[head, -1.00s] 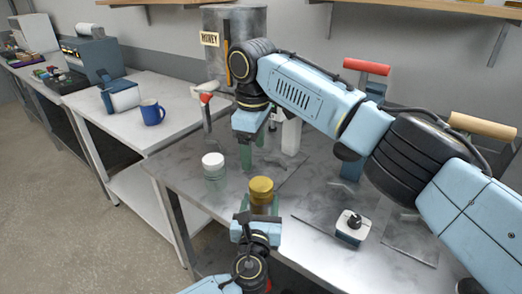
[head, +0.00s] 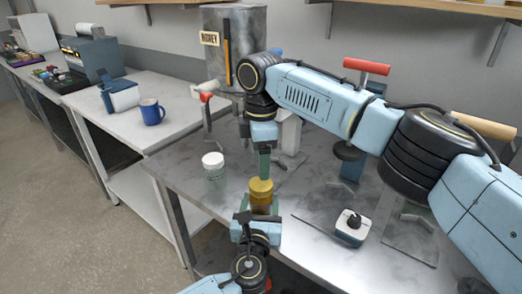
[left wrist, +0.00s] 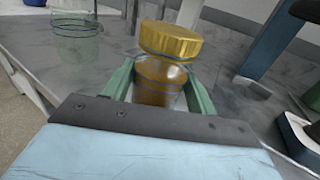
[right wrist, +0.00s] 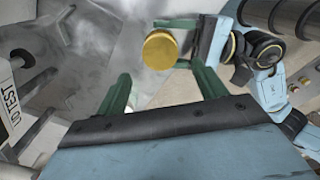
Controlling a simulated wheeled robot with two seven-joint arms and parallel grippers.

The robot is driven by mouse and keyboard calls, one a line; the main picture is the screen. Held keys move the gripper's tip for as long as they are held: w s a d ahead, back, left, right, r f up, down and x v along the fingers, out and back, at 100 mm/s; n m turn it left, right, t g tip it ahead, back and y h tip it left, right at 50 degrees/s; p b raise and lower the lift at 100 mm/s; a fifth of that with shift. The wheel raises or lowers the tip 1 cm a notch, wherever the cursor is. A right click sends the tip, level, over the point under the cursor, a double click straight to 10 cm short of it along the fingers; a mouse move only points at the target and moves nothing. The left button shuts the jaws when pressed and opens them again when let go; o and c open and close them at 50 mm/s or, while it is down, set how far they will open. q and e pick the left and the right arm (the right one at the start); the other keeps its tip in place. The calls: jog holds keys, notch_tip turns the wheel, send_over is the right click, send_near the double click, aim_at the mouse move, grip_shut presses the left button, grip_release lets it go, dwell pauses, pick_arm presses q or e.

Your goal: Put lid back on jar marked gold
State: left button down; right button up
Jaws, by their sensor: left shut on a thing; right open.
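The lid also shows in the head view (head: 261,186) and the right wrist view (right wrist: 160,48). My right gripper (right wrist: 165,80) is open and empty. It points down close above the lid, its fingers apart from it, in the head view (head: 264,165).
A clear jar with a white lid (head: 213,162) stands left of the amber jar. A small white-and-black device (head: 351,226) lies to the right. A steel honey tank (head: 240,45) stands behind. A blue mug (head: 151,112) is on the side table.

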aim_at(261, 183)
jog(key=shift+f, duration=3.2)
jog(key=shift+c, duration=0.4)
jog(key=c, duration=0.9)
jog(key=m, duration=1.1)
jog(key=o, duration=1.2)
jog(key=shift+c, duration=0.2)
jog(key=shift+r, duration=0.1)
notch_tip(261, 183, up, 12)
